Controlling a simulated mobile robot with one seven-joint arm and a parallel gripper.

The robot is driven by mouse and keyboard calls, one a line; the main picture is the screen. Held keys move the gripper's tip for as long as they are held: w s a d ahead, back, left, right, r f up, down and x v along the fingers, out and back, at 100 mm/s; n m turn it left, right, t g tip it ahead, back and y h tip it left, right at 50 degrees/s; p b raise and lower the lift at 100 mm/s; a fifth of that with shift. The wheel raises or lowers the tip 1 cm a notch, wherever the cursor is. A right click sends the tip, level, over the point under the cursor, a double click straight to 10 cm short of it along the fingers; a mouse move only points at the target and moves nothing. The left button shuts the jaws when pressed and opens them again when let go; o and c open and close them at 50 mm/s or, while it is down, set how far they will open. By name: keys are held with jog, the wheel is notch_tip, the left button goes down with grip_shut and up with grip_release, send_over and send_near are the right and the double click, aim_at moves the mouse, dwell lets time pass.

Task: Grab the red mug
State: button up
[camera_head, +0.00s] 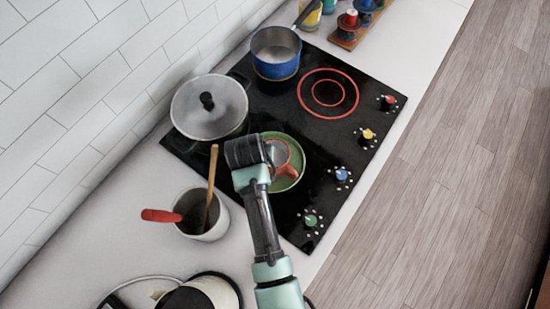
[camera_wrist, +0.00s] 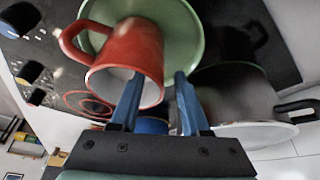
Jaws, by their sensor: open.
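The red mug (camera_head: 281,155) sits on a green plate (camera_head: 285,181) on the black cooktop, partly hidden behind my gripper in the head view. In the wrist view the mug (camera_wrist: 140,48) shows its pale mouth toward me and its handle to the left. My gripper (camera_wrist: 160,78) is open with two blue fingers at the mug. The left finger overlaps the mug's mouth, and the right finger is just outside its wall. I cannot tell whether either finger touches it.
A lidded pot (camera_head: 209,106) stands close to the left of my gripper. A blue pot (camera_head: 275,52) is at the back. A white pot with utensils (camera_head: 213,221) stands on the counter at left.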

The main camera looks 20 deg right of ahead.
jog(key=shift+c, duration=0.3)
grip_shut()
dwell(1.1)
